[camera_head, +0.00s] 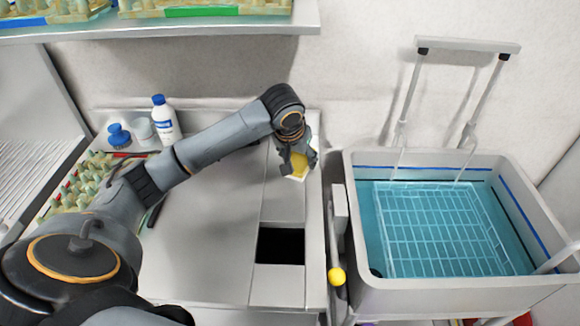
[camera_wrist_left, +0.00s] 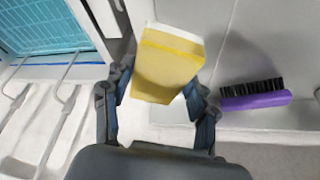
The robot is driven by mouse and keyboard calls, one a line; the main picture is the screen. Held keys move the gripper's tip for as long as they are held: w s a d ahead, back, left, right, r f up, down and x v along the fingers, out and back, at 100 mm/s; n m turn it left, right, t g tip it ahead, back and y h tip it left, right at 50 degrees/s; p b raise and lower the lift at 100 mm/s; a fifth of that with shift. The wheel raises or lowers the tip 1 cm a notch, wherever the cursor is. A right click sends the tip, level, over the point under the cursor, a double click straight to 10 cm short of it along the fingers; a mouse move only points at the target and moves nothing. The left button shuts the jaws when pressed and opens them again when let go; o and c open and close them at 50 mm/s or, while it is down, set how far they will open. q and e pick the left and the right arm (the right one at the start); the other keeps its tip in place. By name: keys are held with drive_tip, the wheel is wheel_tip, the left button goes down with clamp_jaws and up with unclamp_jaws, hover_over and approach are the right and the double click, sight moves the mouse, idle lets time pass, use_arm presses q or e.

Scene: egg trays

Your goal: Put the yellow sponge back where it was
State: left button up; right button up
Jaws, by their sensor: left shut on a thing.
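The yellow sponge (camera_head: 300,165) has a pale layer on one side. My left gripper (camera_head: 297,160) is shut on it near the right end of the grey worktop, partly hiding it in the head view. In the left wrist view the sponge (camera_wrist_left: 168,68) is between the two fingers of my left gripper (camera_wrist_left: 158,95). I cannot tell whether the sponge touches the worktop. My right gripper is not in view.
A purple brush (camera_wrist_left: 254,94) with black bristles lies beside the sponge. A square opening (camera_head: 280,245) is in the worktop (camera_head: 215,225). A water-filled tub (camera_head: 350,230) with a rack (camera_head: 440,228) stands right. A bottle (camera_head: 163,120) is at the back left, and a shelf (camera_head: 230,25) is overhead.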

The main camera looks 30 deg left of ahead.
use_arm(q)
drive_tip(key=w+a+f, duration=0.2)
drive_tip(key=a+f, duration=0.1)
drive_tip(key=w+a+f+p, duration=0.1)
drive_tip(key=f, duration=0.1)
drive_tip(key=shift+a+f, duration=0.2)
drive_tip(key=shift+a, duration=0.15)
drive_tip(key=shift+w+a+f, duration=0.15)
drive_tip(key=shift+a+f, duration=0.2)
drive_tip(key=shift+f, duration=0.2)
wheel_tip(320, 180, down, 3)
drive_tip(key=shift+a+p, duration=0.1)
drive_tip(key=shift+p, duration=0.8)
drive_tip(key=shift+f, duration=0.15)
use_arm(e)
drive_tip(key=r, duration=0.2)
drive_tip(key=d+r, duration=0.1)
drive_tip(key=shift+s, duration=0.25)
use_arm(q)
drive_tip(key=shift+f, duration=0.2)
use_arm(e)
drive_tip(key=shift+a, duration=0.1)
use_arm(q)
drive_tip(key=o, duration=1.2)
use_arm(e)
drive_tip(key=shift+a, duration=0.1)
use_arm(q)
drive_tip(key=shift+r, duration=0.1)
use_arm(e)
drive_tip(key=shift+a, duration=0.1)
